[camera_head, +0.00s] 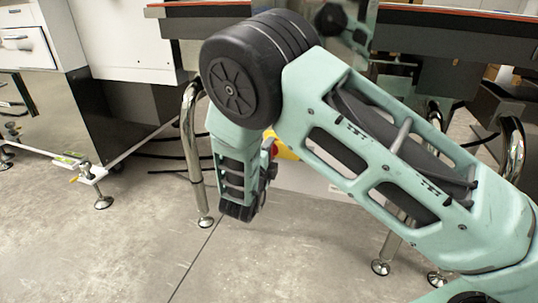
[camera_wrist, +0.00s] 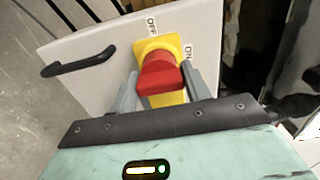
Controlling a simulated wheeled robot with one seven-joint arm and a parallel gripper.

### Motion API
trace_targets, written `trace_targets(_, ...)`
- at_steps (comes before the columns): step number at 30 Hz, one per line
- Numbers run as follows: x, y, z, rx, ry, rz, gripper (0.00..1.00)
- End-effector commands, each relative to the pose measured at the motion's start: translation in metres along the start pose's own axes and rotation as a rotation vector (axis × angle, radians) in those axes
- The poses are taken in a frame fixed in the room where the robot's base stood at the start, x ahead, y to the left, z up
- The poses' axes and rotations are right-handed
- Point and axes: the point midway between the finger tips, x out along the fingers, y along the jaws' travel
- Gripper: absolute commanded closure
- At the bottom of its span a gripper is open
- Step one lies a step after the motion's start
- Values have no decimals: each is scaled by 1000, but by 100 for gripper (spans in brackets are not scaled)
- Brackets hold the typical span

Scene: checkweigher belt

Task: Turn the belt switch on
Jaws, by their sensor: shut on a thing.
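The belt switch (camera_wrist: 157,76) shows in the wrist view as a red knob on a yellow plate (camera_wrist: 160,46), fixed to a pale panel (camera_wrist: 85,32). The labels OFF and ON are printed beside the plate, OFF at its top and ON at its right. My gripper (camera_wrist: 162,88) has one grey finger on each side of the red knob and is shut on it. In the head view my arm hides most of the switch; only a bit of yellow and red (camera_head: 279,148) shows beside my wrist. My fingertips are hidden there.
A black handle (camera_wrist: 78,62) sticks out from the pale panel, left of the switch. Chrome legs (camera_head: 194,150) stand on the floor under the belt frame. A white cabinet (camera_head: 30,40) is at the far left. The grey floor (camera_head: 110,250) at the front left is clear.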

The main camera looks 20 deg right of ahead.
Motion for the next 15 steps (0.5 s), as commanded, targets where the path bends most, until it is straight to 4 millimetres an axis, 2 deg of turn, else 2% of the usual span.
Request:
trace_targets(14,0,0,1,18,-2,1,94)
trace_targets(15,0,0,1,18,-2,1,50)
